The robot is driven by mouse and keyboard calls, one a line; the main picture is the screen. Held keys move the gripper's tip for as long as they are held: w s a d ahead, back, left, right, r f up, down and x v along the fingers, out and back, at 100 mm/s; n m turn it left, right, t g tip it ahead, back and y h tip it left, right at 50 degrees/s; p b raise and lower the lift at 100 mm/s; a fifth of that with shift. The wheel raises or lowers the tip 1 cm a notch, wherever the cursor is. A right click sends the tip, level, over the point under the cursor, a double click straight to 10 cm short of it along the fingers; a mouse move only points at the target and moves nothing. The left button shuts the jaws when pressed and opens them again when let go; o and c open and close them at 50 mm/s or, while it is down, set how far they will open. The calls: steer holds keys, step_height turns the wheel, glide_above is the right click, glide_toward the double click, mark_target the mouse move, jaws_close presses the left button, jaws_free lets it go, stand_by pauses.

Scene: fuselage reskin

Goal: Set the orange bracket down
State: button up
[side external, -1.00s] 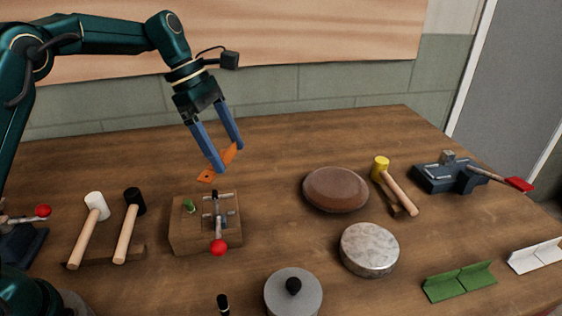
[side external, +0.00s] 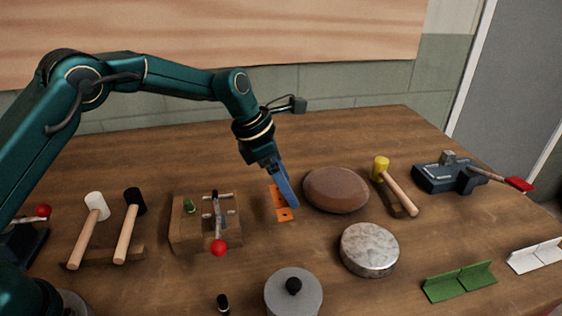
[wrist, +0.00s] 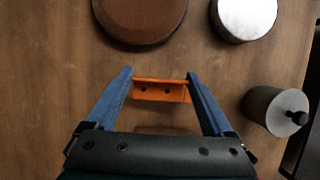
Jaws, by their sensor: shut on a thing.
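The orange bracket (side external: 284,214) is an angled piece with holes in one flange. My gripper (side external: 290,198) is shut on it, low over the wooden table between the clamp block and the brown disc. In the wrist view the bracket (wrist: 160,90) spans the gap between the two blue fingers of my gripper (wrist: 160,88), held by its ends. A faint shadow lies below it there. I cannot tell whether the bracket touches the table.
The brown disc (side external: 336,190) lies close to the right of my gripper. A wooden block with a red-knobbed clamp (side external: 190,236) stands to the left. Bare table surrounds the bracket.

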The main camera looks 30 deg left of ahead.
steer(key=shift+w+d+f, duration=0.2)
steer(key=shift+d+f, duration=0.35)
steer(key=shift+d, duration=0.3)
steer(key=shift+f, duration=2.05)
steer(key=shift+f, duration=0.15)
steer(key=o, duration=1.2)
steer(key=shift+o, duration=0.2)
